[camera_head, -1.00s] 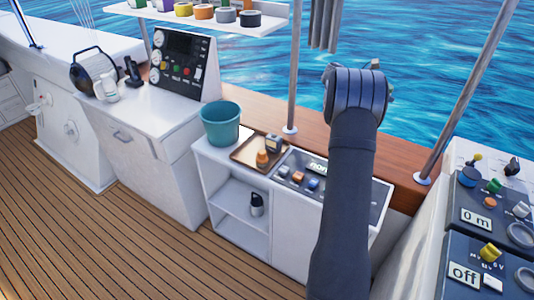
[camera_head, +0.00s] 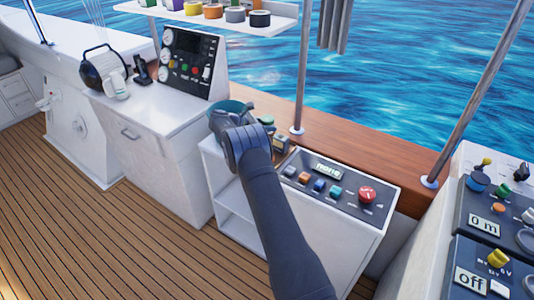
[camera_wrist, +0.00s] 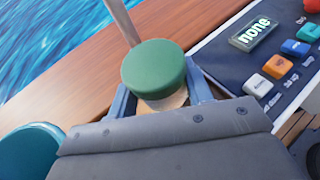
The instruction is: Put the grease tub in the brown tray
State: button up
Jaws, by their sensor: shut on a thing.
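The grease tub, a round tub with a green lid (camera_wrist: 155,68), sits between the two blue-grey fingers of my gripper (camera_wrist: 160,97) in the wrist view. My gripper is shut on it, with the lid facing up. In the head view the green lid (camera_head: 266,120) shows just past my wrist, over the area of the brown tray. Most of the brown tray (camera_head: 287,152) is hidden behind my arm, and only a bit at its right end shows. A small dark item (camera_head: 281,142) stands there. I cannot tell the tub's height above the tray.
A teal bucket (camera_head: 228,106) stands close left of my wrist, partly hidden, and also shows in the wrist view (camera_wrist: 30,152). A button panel (camera_head: 330,180) with a red knob lies to the right. A metal post (camera_head: 299,75) rises behind the tray at the wooden rail.

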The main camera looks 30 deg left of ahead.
jog(key=f, duration=0.4)
jog(key=s+a+f, duration=0.1)
jog(key=f, duration=0.1)
jog(key=shift+f, duration=2.25)
jog(key=shift+f, duration=0.1)
jog(key=o, duration=1)
jog(key=shift+f, duration=0.1)
jog(key=shift+o, duration=0.3)
jog(key=shift+s+a+r, duration=0.15)
jog(key=shift+s+r, duration=0.05)
jog(key=shift+r, duration=0.15)
jog(key=v, duration=1.1)
jog(key=shift+s+r, duration=0.1)
jog(key=shift+s, duration=0.1)
